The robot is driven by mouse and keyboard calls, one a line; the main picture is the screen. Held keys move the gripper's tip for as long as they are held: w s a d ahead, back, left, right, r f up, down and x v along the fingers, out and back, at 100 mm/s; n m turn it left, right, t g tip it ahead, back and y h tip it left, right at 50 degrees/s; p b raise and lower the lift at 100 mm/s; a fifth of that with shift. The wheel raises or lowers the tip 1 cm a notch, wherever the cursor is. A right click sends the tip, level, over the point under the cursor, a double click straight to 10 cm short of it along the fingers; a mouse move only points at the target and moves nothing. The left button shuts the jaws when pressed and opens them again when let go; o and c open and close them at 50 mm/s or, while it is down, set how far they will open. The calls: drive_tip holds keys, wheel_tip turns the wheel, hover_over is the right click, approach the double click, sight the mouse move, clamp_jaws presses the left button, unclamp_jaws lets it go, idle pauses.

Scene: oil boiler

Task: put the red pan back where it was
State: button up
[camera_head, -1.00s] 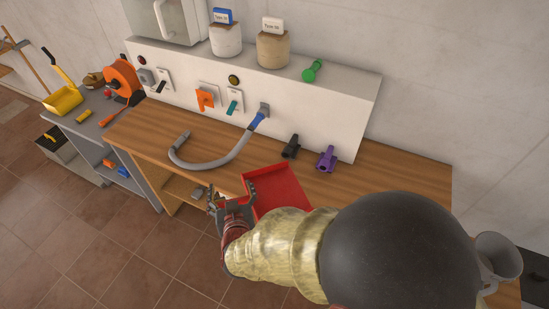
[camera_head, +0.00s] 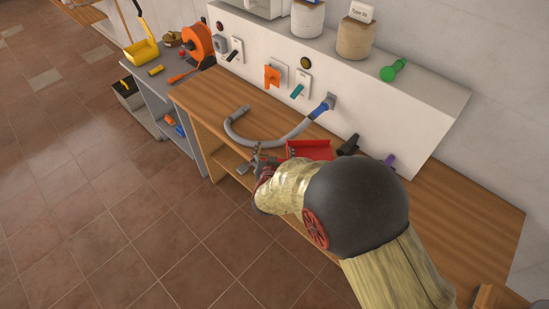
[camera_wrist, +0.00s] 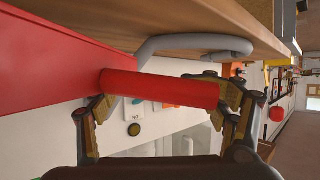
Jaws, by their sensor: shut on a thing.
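The red pan (camera_head: 309,149) is over the wooden bench, partly hidden behind my arm in the head view. In the wrist view the pan's flat red side (camera_wrist: 45,65) fills the left, and its round red handle (camera_wrist: 160,88) runs between my fingers. My gripper (camera_head: 264,160) is shut on this handle, near the bench's front edge. In the wrist view its two fingers (camera_wrist: 168,98) lie on either side of the handle. I cannot tell whether the pan touches the bench.
A grey hose (camera_head: 268,140) with a blue end curves over the wooden bench (camera_head: 470,215) behind the pan. A black fitting (camera_head: 348,145) and a purple fitting (camera_head: 390,160) stand close by. A grey side table (camera_head: 160,90) with a yellow dustpan (camera_head: 141,52) is at left.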

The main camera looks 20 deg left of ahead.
drive_tip(key=shift+w+a+f, duration=0.3)
drive_tip(key=shift+w+f, duration=0.15)
drive_tip(key=shift+f, duration=0.25)
wheel_tip(320, 180, down, 3)
drive_tip(key=shift+f+b, duration=0.1)
drive_tip(key=shift+b, duration=0.6)
drive_tip(key=o, duration=1.5)
drive_tip(key=shift+s, duration=0.1)
drive_tip(key=p+v, duration=0.2)
drive_tip(key=v, duration=1)
